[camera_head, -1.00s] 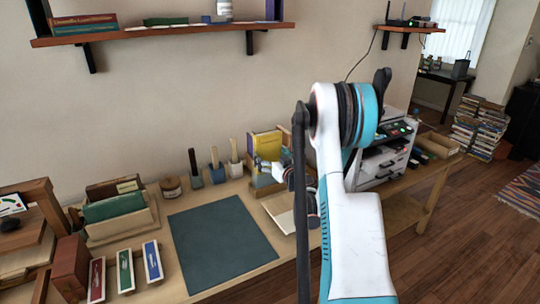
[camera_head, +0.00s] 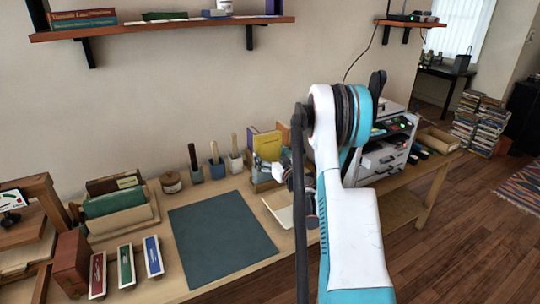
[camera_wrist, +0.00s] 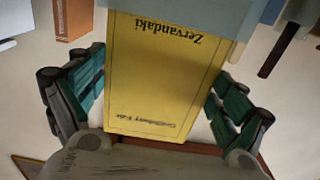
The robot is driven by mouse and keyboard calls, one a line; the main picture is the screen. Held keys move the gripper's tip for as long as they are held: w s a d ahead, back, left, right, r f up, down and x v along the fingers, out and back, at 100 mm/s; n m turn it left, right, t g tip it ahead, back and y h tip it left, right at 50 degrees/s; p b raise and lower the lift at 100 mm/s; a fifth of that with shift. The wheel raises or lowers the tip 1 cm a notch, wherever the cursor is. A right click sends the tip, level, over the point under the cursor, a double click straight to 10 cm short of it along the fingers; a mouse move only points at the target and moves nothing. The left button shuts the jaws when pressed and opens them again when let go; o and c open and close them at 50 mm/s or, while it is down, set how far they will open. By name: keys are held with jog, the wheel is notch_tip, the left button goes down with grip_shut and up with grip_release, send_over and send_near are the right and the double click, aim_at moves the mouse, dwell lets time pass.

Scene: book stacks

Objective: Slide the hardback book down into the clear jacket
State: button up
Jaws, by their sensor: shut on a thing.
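The yellow hardback book (camera_wrist: 165,75) fills the middle of the wrist view, its printed title upside down. My gripper (camera_wrist: 157,95) has its green-padded fingers on both sides of the book and is shut on it. A pale blue-grey band (camera_wrist: 180,14) crosses the far end of the book in the wrist view. It may be the clear jacket, but I cannot tell, nor how far the book is inside it. In the head view the yellow book (camera_head: 267,146) shows upright at the back of the table, with my gripper (camera_head: 272,169) low against it, partly hidden by my arm.
A dark green mat (camera_head: 222,238) lies left of the gripper. Behind it stand small pots with tools (camera_head: 216,167). A wooden holder with books (camera_head: 120,208) is at the left. A white machine (camera_head: 382,160) stands right of my arm. A shelf (camera_head: 160,27) hangs above.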

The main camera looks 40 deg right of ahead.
aim_at(269, 146)
jog(key=shift+f, duration=1.25)
jog(key=shift+r, duration=0.2)
jog(key=shift+r+p, duration=1.45)
jog(key=shift+r, duration=1.55)
jog(key=shift+b, duration=0.7)
dwell(0.3)
jog(key=shift+f+b, duration=0.8)
jog(key=shift+f, duration=0.65)
jog(key=shift+f, duration=1.1)
